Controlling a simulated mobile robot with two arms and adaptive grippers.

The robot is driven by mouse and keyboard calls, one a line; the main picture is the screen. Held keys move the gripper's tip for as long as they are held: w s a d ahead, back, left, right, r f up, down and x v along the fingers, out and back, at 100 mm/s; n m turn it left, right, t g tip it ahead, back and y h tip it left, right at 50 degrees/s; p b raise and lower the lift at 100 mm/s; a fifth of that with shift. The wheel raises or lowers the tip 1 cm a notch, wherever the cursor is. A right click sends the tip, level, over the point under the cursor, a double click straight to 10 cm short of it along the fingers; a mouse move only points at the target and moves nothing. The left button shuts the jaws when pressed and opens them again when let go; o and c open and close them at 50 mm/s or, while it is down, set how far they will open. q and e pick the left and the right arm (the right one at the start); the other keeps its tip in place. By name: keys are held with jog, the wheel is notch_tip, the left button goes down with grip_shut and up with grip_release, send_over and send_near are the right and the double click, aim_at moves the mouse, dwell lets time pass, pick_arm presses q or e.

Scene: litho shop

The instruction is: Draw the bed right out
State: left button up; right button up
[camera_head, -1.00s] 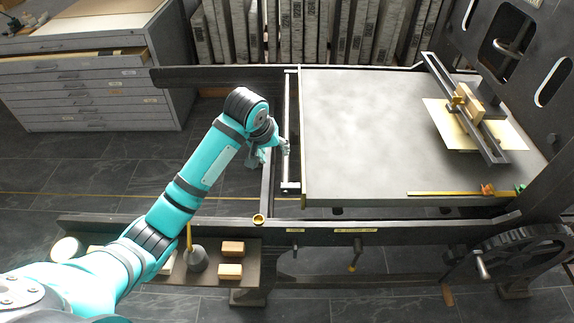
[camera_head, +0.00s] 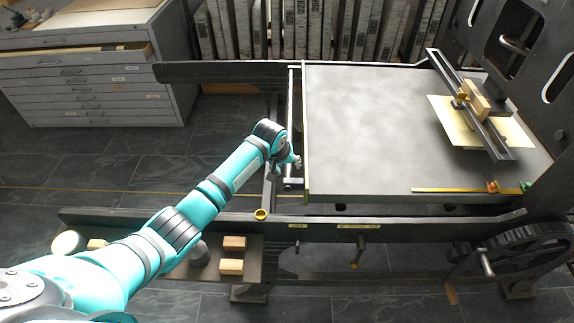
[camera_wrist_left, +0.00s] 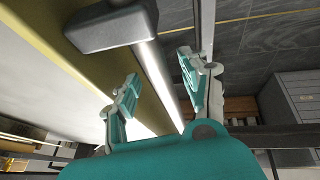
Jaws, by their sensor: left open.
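The bed (camera_head: 370,125) is a wide grey slab lying flat on the press's dark side rails. A pale metal bar (camera_head: 290,105) runs along its left end. My left gripper (camera_head: 296,163) is at the lower part of this bar. In the left wrist view the open gripper (camera_wrist_left: 158,70) has a finger on each side of the bar (camera_wrist_left: 157,75). I cannot tell whether either finger touches it. A dark end bracket (camera_wrist_left: 112,28) holds the bar beside the bed's edge. My right gripper is not in view.
The rails (camera_head: 215,73) extend left of the bed, with open space between them. A shelf (camera_head: 252,262) with wooden blocks (camera_head: 232,266) lies in front, below my arm. A drawer cabinet (camera_head: 95,90) stands at back left. A gearwheel (camera_head: 520,255) is at right.

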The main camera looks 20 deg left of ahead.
pick_arm(q)
grip_shut()
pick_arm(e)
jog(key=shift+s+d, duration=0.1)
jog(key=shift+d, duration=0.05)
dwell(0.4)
